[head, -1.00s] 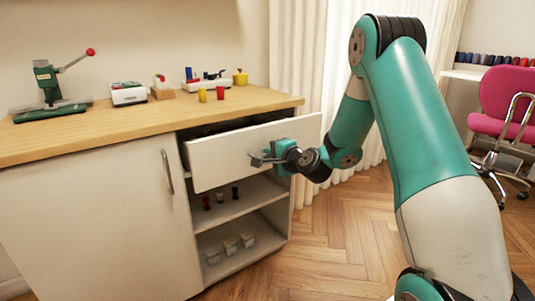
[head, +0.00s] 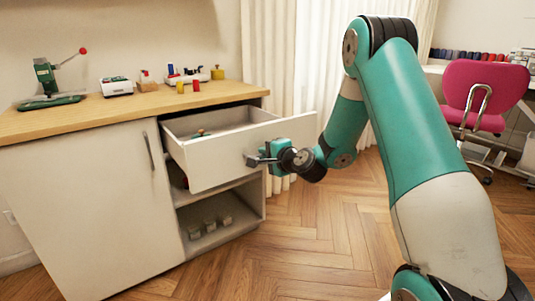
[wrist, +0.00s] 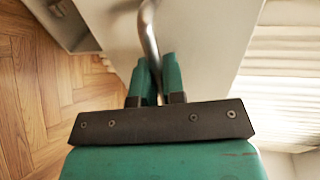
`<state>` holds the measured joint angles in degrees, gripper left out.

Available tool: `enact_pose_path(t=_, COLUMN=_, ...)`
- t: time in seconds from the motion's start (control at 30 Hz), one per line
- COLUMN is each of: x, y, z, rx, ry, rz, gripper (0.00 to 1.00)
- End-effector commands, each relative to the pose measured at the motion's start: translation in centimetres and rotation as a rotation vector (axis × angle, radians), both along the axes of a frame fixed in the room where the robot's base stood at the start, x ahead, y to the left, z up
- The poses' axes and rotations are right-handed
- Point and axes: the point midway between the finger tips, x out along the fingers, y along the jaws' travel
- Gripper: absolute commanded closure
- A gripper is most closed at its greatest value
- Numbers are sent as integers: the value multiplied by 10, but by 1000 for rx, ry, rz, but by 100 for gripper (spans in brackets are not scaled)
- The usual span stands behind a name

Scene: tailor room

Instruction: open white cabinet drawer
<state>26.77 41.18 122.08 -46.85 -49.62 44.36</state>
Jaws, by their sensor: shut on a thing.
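The white cabinet drawer (head: 213,160) stands pulled out of the cabinet (head: 85,215) in the head view, and the inside of its box shows. A small item lies in it, too small to name. My gripper (head: 256,159) is at the drawer's front face, at the handle. In the wrist view, the two green fingers of my gripper (wrist: 156,80) are closed around the curved metal handle (wrist: 149,35) on the white drawer front (wrist: 200,40). The fingertips hide part of the handle.
The wooden top (head: 120,112) holds a green press (head: 48,85), a white box (head: 116,87) and yellow and red spools. Open shelves (head: 215,235) lie under the drawer. A pink chair (head: 485,95) stands at the right. The wood floor (head: 310,235) before the shelves is clear.

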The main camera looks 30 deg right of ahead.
Motion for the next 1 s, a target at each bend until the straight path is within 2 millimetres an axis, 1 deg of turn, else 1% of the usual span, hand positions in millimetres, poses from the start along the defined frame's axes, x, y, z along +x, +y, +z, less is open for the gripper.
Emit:
enact_pose_path(t=0.17, x=0, y=-2, z=0, rx=-3, ry=0, rz=-4, gripper=100)
enact_pose_path(t=0.2, x=0, y=-2, z=0, rx=-3, ry=0, rz=-4, gripper=87)
enact_pose_path(t=0.3, x=0, y=-2, z=0, rx=-2, ry=0, rz=-4, gripper=66)
enact_pose_path(t=0.57, x=-1, y=-2, z=0, rx=-1, ry=0, rz=-3, gripper=66)
enact_pose_path(t=0.67, x=-5, y=-3, z=0, rx=-1, ry=0, rz=-5, gripper=66)
enact_pose_path(t=0.77, x=-18, y=-4, z=0, rx=-1, ry=-1, rz=-6, gripper=66)
enact_pose_path(t=0.87, x=-38, y=-5, z=2, rx=0, ry=-1, rz=-7, gripper=66)
enact_pose_path(t=1.0, x=-74, y=-7, z=9, rx=-2, ry=-2, rz=-10, gripper=66)
